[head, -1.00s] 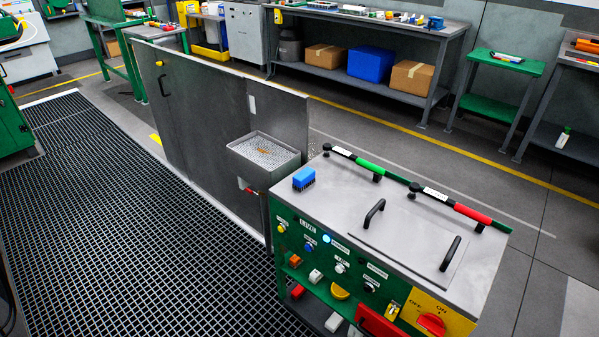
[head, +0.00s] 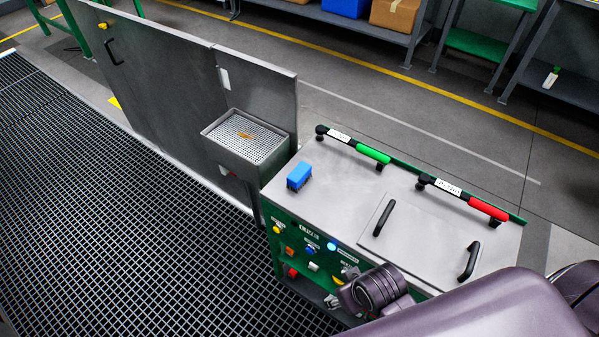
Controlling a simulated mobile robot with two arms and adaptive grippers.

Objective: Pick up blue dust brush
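The blue dust brush (head: 299,175) lies on the grey top of the green control cabinet (head: 330,195), near its left end. It has a bright blue block body with dark bristles below. Nothing touches it from above. Part of my own arm comes in at the lower right, over the front of the cabinet, well apart from the brush.
A metal tray box (head: 250,143) stands left of the brush against a grey panel (head: 165,95). A green-grip handle (head: 372,153) and a red-grip handle (head: 488,208) run along the cabinet's back edge. Two black handles stand on its lid. The top around the brush is clear.

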